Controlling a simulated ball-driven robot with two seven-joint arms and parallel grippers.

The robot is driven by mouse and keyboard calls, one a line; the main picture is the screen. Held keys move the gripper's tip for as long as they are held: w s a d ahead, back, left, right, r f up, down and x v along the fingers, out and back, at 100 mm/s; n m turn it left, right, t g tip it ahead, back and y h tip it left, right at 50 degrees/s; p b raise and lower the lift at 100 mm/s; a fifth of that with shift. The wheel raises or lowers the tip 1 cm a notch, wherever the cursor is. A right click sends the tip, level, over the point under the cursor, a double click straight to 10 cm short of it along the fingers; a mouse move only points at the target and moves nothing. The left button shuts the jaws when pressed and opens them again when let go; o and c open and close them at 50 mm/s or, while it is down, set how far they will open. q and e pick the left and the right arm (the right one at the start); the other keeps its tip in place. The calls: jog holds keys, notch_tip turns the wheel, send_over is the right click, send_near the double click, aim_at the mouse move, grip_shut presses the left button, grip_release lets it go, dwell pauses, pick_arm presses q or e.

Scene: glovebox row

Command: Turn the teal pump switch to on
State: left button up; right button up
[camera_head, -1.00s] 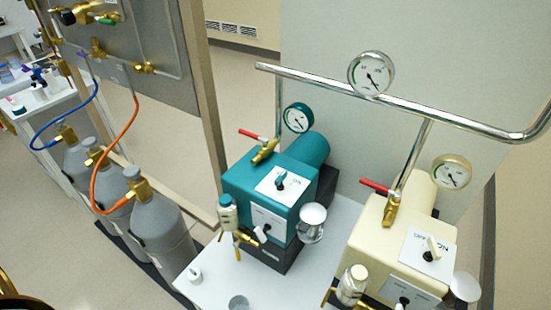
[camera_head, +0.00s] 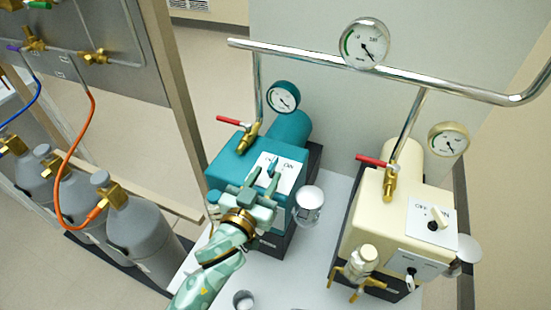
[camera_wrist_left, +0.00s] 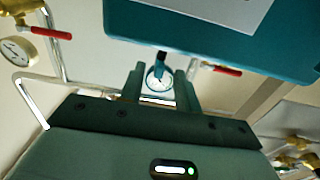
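The teal pump (camera_head: 232,163) stands on the white bench, with a white switch plate (camera_head: 291,176) on its sloping top face. My left gripper (camera_head: 262,175) is over this plate, its two fingers pointing at the switch area. They largely cover the switch knob in the head view. In the left wrist view the gripper (camera_wrist_left: 161,88) is open, with a clear gap between the fingers. A small dark knob (camera_wrist_left: 160,62) shows at the teal body's edge, in line with this gap. I cannot tell whether a finger touches it. My right gripper is not in view.
A cream pump (camera_head: 370,225) with its own switch stands to the right. A chrome rail (camera_head: 300,55) with a gauge runs above both pumps. A metal cup (camera_head: 309,200) is close right of the gripper. Grey gas cylinders (camera_head: 130,225) stand at left.

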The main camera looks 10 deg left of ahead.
aim_at(277, 158)
pick_arm(q)
jog(key=w, duration=0.3)
jog(key=w+d, duration=0.1)
jog(key=w, duration=0.2)
jog(key=shift+w+d+b, duration=0.2)
jog(key=shift+w+b, duration=0.15)
jog(key=shift+b, duration=0.05)
grip_shut()
